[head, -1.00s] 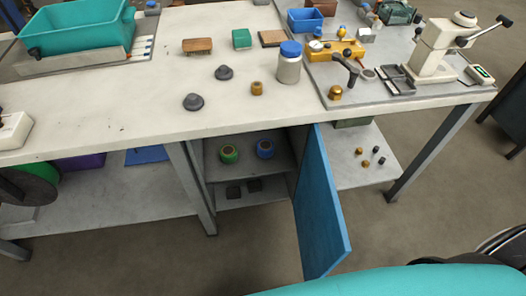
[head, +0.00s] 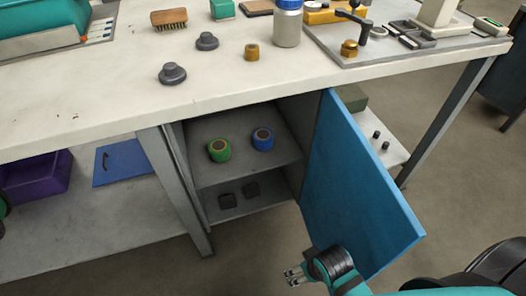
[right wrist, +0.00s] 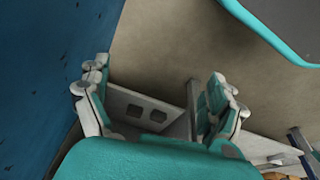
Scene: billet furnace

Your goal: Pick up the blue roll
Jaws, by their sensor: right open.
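The blue roll (head: 263,139) stands on the upper shelf of the open cabinet (head: 245,175) under the workbench. A green roll (head: 219,150) stands to its left, a short gap away. My right gripper (head: 293,276) is open and empty, low in front of the cabinet and left of the blue door's lower part. In the right wrist view the two fingers of my right gripper (right wrist: 160,100) are spread apart, with the cabinet's lower part between them. The rolls cannot be made out in that view. My left gripper is not in view.
The blue cabinet door (head: 358,185) stands open on the right, close beside my right arm. Two dark blocks (head: 239,195) lie on the cabinet's lower level. The benchtop (head: 120,105) above holds knobs, a brush and a bottle. Floor in front of the cabinet is clear.

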